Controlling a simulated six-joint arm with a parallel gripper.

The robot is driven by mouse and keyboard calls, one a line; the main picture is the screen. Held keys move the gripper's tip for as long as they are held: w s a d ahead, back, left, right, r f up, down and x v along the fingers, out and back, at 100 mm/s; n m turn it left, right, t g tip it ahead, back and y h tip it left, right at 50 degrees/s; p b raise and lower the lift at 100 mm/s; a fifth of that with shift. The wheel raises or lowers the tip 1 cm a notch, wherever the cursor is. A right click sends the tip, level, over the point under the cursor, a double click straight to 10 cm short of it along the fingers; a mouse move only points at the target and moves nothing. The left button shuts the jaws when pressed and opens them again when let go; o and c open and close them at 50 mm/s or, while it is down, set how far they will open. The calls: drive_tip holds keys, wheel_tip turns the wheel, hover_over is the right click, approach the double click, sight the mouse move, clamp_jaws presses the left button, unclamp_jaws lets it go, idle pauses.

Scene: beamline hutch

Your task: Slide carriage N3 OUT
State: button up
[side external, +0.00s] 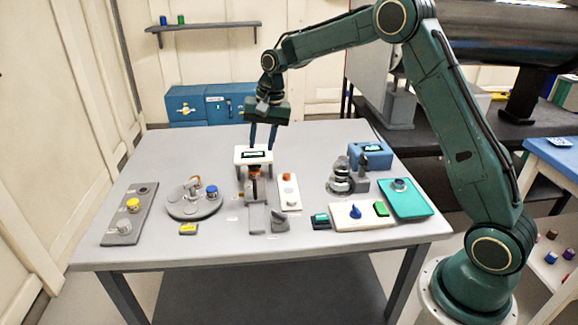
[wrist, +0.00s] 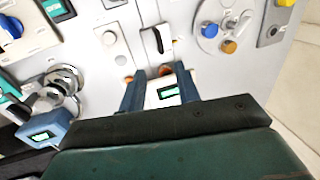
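A white bridge-like housing (side external: 243,157) with a small lit display stands near the middle of the table; it also shows in the wrist view (wrist: 153,98). A grey slide track (side external: 257,217) runs from under it toward the table's front edge. An orange and dark part (side external: 254,171) sits on the track beneath the housing, partly hidden. In the wrist view, the pale track (wrist: 149,44) has a dark strip on it. I cannot read an N3 label. My gripper (side external: 263,147) points down just above and behind the housing. Its fingers are apart in the wrist view (wrist: 160,87), with nothing visibly held.
A white panel (side external: 289,190) with an orange button stands close to the right of the track. A round grey turntable (side external: 194,207) is to the left, and a grey wedge (side external: 280,220) is near the track's front. A blue display box (side external: 370,158) stands at the back right.

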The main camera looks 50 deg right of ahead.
sight(255, 182)
drive_tip(key=f, duration=0.3)
drive_tip(key=w+a+f, duration=0.1)
drive_tip(key=f, duration=0.7)
drive_tip(key=shift+w+a+f, duration=0.1)
drive_tip(key=shift+w+a, duration=0.2)
clamp_jaws()
